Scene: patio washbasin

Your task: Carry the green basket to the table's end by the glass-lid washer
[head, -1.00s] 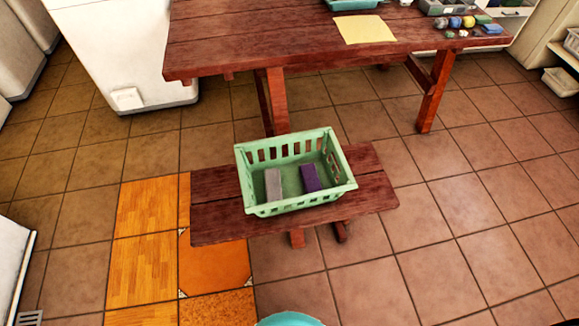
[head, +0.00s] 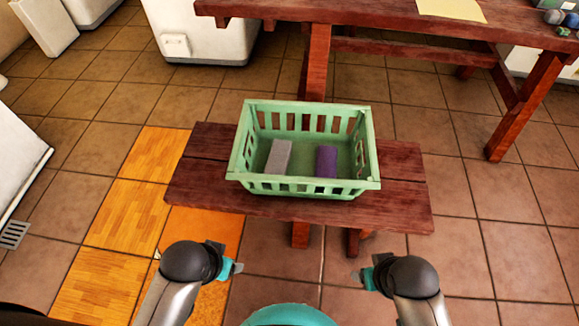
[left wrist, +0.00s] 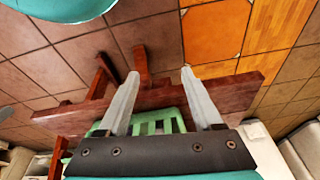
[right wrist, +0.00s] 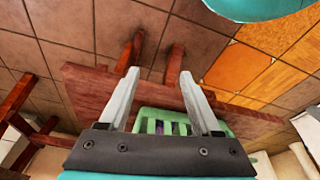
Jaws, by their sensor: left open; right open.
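The green basket (head: 305,187) sits upright on a low dark-red wooden bench (head: 400,200). A grey block (head: 279,156) and a purple block (head: 326,161) lie inside it. My left gripper (head: 238,268) is open and empty, in front of the bench to the lower left of the basket. My right gripper (head: 358,278) is open and empty, to the lower right. Neither touches the basket. The basket's slotted side also shows in the left wrist view (left wrist: 158,122) and in the right wrist view (right wrist: 165,122), partly hidden by the fingers.
The larger wooden table (head: 380,22) stands behind the bench, with a yellow sheet (head: 452,9) and several small objects at the right. A white appliance (head: 205,30) stands left of the table; its top is out of view. Tiled floor around the bench is clear, with orange panels at left.

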